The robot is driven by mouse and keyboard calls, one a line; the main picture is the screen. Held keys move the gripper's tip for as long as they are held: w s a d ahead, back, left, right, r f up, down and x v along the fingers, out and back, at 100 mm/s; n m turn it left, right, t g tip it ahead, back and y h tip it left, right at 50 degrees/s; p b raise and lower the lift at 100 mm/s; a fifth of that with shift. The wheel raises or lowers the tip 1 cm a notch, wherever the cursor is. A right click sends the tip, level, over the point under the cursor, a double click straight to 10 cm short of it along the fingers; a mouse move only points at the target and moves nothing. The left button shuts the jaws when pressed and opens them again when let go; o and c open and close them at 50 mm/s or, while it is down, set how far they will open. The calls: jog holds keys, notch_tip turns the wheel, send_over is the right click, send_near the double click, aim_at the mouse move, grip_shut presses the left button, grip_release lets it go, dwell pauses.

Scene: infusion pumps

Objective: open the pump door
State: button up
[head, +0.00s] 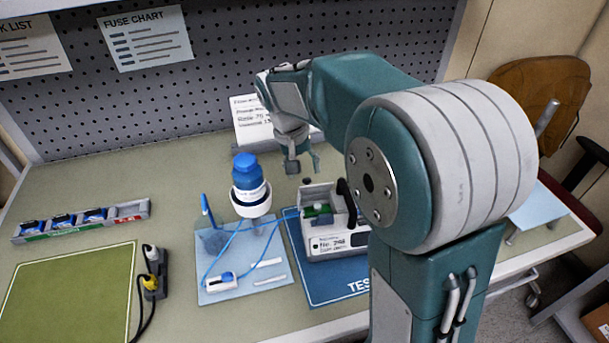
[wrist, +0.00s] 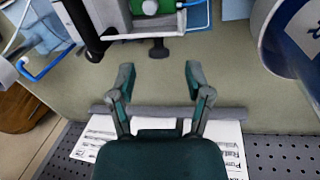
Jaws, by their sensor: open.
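The infusion pump (head: 338,247) is a pale box with a labelled front, standing on a blue mat (head: 312,285). A green part (head: 318,210) shows inside its recess, and a black handle (head: 347,203) stands at its right. My arm hides part of its right side. In the wrist view the pump (wrist: 128,24) is at the top edge, cut off, with a black knob (wrist: 159,48) sticking out. My gripper (head: 302,166) is above and behind the pump. In the wrist view my gripper (wrist: 158,82) is open and empty, apart from the knob.
A blue-capped bottle (head: 249,180) stands left of the pump, with blue tubing on a light-blue sheet (head: 245,290). A printed white card (head: 252,125) is behind my gripper, near the pegboard (head: 230,55). A green mat (head: 65,300) lies at left.

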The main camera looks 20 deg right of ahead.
jog(key=shift+x, duration=1.45)
jog(key=shift+a, duration=0.1)
grip_shut()
jog(key=shift+w, duration=0.1)
jog(key=shift+w+d+f+n+g+y, duration=0.2)
jog(key=shift+w+g, duration=0.5)
jog(key=shift+g, duration=0.65)
jog(key=shift+w+f+n+g+y, duration=0.2)
jog(key=shift+w+g, duration=0.55)
jog(key=shift+g, duration=0.65)
jog(key=shift+w+d+f+n+g, duration=0.1)
jog(key=shift+w+f+g, duration=0.2)
jog(key=shift+w+g, duration=0.75)
jog(key=shift+s+g, duration=0.3)
jog(key=shift+g, duration=0.1)
